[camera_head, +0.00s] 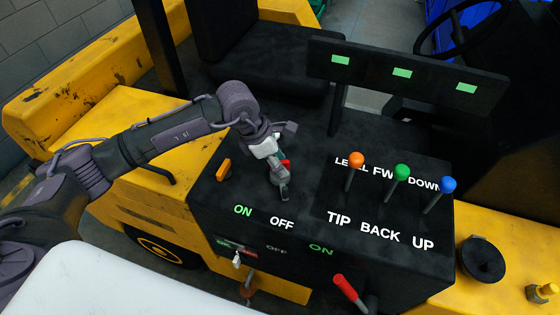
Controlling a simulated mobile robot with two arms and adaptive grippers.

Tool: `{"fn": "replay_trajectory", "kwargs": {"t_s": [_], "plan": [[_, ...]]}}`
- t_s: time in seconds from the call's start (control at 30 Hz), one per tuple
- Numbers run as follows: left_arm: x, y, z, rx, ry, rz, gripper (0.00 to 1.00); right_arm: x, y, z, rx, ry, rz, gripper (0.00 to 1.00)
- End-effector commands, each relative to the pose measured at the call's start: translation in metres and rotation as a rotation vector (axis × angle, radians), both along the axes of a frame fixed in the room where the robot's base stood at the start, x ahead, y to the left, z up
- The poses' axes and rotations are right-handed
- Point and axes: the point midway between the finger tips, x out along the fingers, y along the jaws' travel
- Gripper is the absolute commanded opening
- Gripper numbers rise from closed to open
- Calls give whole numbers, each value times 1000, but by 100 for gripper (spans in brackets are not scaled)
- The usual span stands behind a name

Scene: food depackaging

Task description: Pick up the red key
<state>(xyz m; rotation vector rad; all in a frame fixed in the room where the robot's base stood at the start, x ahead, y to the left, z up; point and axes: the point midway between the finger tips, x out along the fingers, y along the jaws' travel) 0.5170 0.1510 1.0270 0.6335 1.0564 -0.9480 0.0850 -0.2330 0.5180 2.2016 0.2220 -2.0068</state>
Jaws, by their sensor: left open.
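A small red piece (286,163), which looks like the red key, shows on the black console (325,125) right beside my left gripper. It is partly hidden by the gripper, so its full shape cannot be made out. My left gripper (279,166) comes in from the left and is low over the console top, above the OFF label. It is open, with its fingers close around or beside the red piece; I cannot tell whether they touch it. My right gripper is not in view.
An orange switch (223,170) sits left of the gripper. Orange, green and blue knobbed levers (355,160) stand to the right. A red-handled lever (345,287) rises at the front. A black panel (405,75) with green labels stands behind. A steering wheel (461,32) is at the upper right.

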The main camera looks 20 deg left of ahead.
Motion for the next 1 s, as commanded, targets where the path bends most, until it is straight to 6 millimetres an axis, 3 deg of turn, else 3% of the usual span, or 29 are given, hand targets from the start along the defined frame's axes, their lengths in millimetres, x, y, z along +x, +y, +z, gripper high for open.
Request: {"fn": "replay_trajectory", "kwargs": {"t_s": [0.3, 0.57, 1.0], "plan": [[1, -3, -8, -1, -1, -1, 42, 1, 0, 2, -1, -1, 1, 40], [1, -3, -8, -1, 0, 0, 0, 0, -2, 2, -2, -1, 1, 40], [2, -2, -5, -1, -2, -1, 0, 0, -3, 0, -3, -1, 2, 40]]}}
